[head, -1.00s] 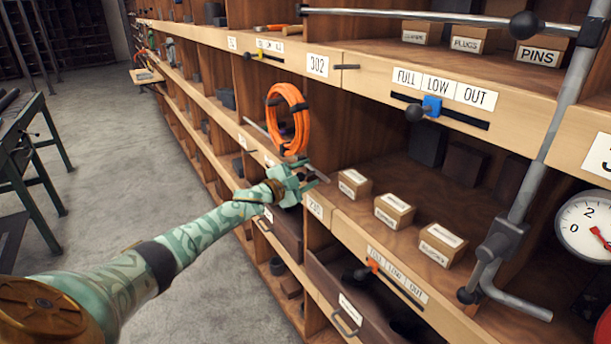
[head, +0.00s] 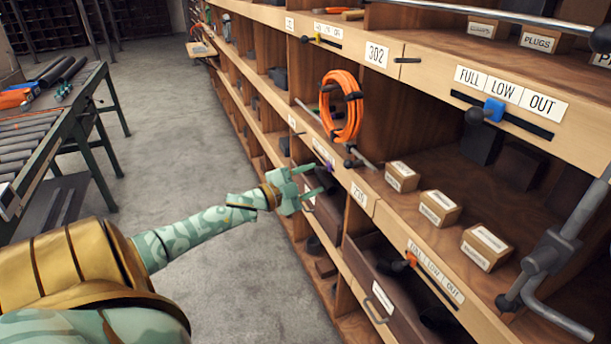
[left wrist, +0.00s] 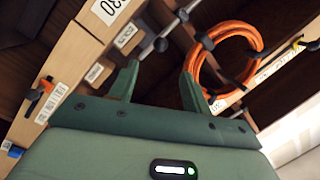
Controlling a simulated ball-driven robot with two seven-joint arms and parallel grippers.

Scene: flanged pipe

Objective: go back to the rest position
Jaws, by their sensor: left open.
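My left gripper (head: 316,181) is open and empty in the head view, in front of the shelf fronts. Its two green fingers also show in the left wrist view (left wrist: 158,82) with nothing between them. The orange hose coil (head: 342,106) hangs by the shelf just above and beyond the gripper, apart from it. In the left wrist view the coil (left wrist: 226,42) is beyond the right finger. My right gripper is in neither view.
The wooden shelving (head: 385,80) fills the right side, with small labelled boxes (head: 440,208), an open drawer (head: 372,275) and a grey pipe (head: 560,235) projecting. A roller table (head: 62,125) stands at left. The grey floor (head: 180,110) between is clear.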

